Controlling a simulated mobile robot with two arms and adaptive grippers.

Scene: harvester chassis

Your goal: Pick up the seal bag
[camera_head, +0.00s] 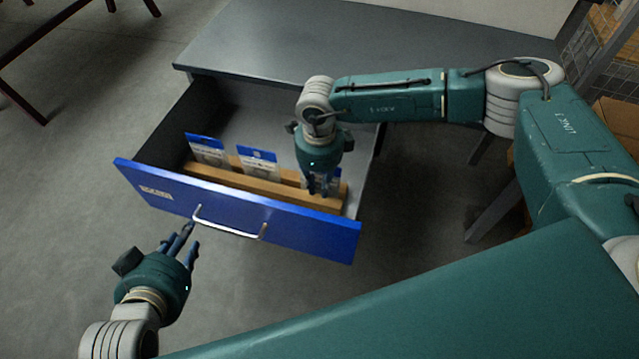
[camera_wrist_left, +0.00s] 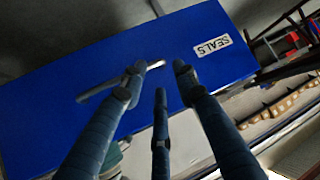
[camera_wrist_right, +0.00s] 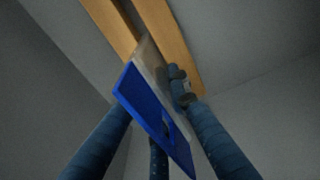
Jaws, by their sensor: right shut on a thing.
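The drawer (camera_head: 160,191) with a blue front stands open, and its label reads SEALS in the left wrist view (camera_wrist_left: 212,45). Two seal bags with blue tops, one at the left (camera_head: 207,151) and one in the middle (camera_head: 258,162), stand in a wooden rack (camera_head: 265,187) inside. My right gripper (camera_head: 322,188) is down in the drawer at the rack's right end. It is shut on a third seal bag (camera_wrist_right: 150,105), whose lower part is between the wooden strips. My left gripper (camera_head: 187,240) is open and empty, in front of the drawer's handle (camera_head: 230,226).
The grey table top (camera_head: 370,45) above the drawer is clear. Shelving with boxes (camera_head: 610,45) stands at the right. The floor (camera_head: 90,110) to the left of the drawer is free.

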